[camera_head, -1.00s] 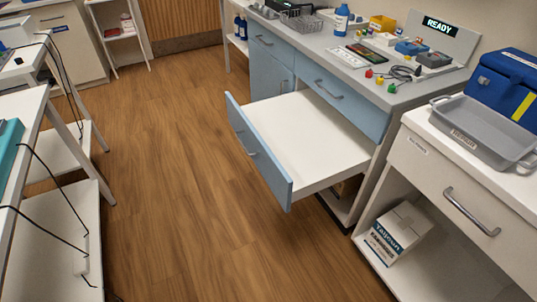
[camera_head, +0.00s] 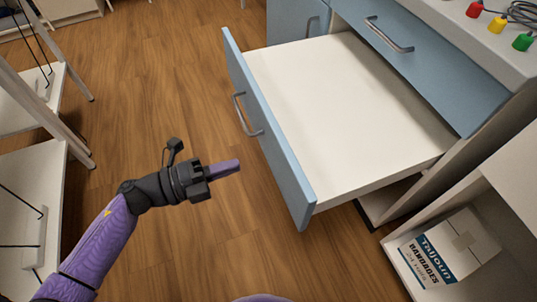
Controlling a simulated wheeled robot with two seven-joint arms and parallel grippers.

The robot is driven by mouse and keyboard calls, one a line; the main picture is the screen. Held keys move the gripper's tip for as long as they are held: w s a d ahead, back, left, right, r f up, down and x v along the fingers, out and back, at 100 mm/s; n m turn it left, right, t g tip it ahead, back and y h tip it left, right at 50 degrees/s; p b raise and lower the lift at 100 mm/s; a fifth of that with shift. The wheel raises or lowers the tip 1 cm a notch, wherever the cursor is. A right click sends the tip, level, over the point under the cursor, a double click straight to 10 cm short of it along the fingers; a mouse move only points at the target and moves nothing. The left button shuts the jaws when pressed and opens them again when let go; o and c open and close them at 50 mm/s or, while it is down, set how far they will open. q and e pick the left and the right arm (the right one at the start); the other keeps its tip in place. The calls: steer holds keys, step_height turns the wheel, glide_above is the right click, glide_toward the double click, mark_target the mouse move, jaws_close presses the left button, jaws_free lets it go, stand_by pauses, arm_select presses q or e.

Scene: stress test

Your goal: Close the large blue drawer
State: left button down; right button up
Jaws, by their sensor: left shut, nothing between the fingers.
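The large blue drawer (camera_head: 268,125) is pulled far out of the bench, with a blue front, a grey bar handle and an empty white inside. Its front faces left, towards the bare floor. My left gripper (camera_head: 228,169) is shut and empty, in front of the drawer face and apart from it in the picture, a little below the handle (camera_head: 247,114). The fingers point right, towards the drawer front. My right gripper is not in view.
A shut blue drawer (camera_head: 420,55) is above the open one. A bandages box (camera_head: 447,252) sits on a low white shelf at the lower right. White shelving with black cables (camera_head: 22,215) stands at the left. The wooden floor (camera_head: 150,90) between is clear.

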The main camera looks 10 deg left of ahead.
mark_target(282, 151)
arm_select(q)
steer(key=b+x, duration=0.1)
steer(key=x, duration=0.6)
steer(key=shift+w+d+f+b, duration=0.15)
steer(key=shift+d+b, duration=0.05)
steer(key=shift+b, duration=0.2)
steer(key=shift+w+d, duration=0.15)
steer(key=shift+d, duration=0.15)
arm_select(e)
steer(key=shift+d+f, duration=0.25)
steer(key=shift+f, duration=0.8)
